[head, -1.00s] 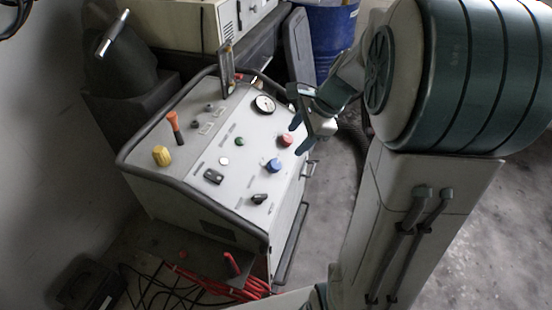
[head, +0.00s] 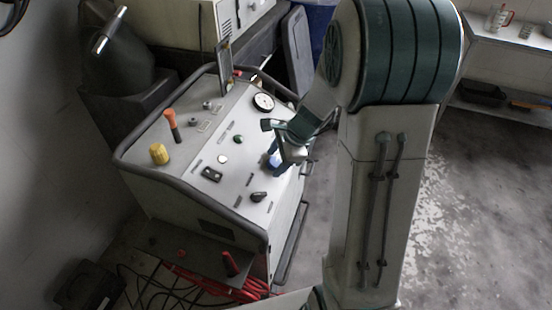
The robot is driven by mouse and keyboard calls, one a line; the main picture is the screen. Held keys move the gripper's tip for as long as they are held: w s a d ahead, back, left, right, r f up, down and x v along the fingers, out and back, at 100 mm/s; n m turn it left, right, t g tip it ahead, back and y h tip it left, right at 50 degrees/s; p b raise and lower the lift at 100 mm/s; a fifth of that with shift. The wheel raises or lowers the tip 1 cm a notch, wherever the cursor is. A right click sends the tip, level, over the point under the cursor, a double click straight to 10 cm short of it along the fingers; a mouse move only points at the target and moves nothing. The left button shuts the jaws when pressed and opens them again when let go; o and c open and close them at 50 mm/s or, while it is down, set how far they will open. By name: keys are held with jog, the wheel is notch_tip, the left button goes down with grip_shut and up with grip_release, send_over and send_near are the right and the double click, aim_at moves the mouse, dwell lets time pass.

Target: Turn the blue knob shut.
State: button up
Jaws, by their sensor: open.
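The blue knob (head: 271,160) stands on the right part of the sloped grey control panel (head: 215,182) in the head view. My gripper (head: 272,145) is open, with its fingers pointing left over the panel. One finger lies up the panel from the knob, and the lower finger overlaps the knob in the picture. The knob is partly hidden by it. I cannot tell whether they touch. The red knob is hidden behind my gripper.
Nearby on the panel are a round gauge (head: 264,102), a green button (head: 238,139), a black knob (head: 258,196), a yellow knob (head: 159,154) and an orange-handled lever (head: 171,124). A dark tubular rail (head: 190,206) edges the panel. Open floor (head: 470,220) lies to the right.

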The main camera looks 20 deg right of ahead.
jog(key=c, duration=1)
jog(key=shift+o, duration=0.2)
jog(key=shift+n+b, duration=0.3)
jog(key=shift+b, duration=0.1)
jog(key=n+b, duration=0.2)
jog(key=shift+f+n+b, duration=0.15)
jog(key=shift+n+b, duration=0.15)
jog(key=shift+b, duration=0.05)
jog(key=n+b, duration=1)
jog(key=shift+n+t, duration=0.3)
jog(key=shift+n, duration=0.1)
jog(key=shift+r+n+b, duration=0.2)
jog(key=shift+n+b, duration=1.55)
jog(key=shift+n, duration=0.15)
jog(key=shift+d, duration=0.1)
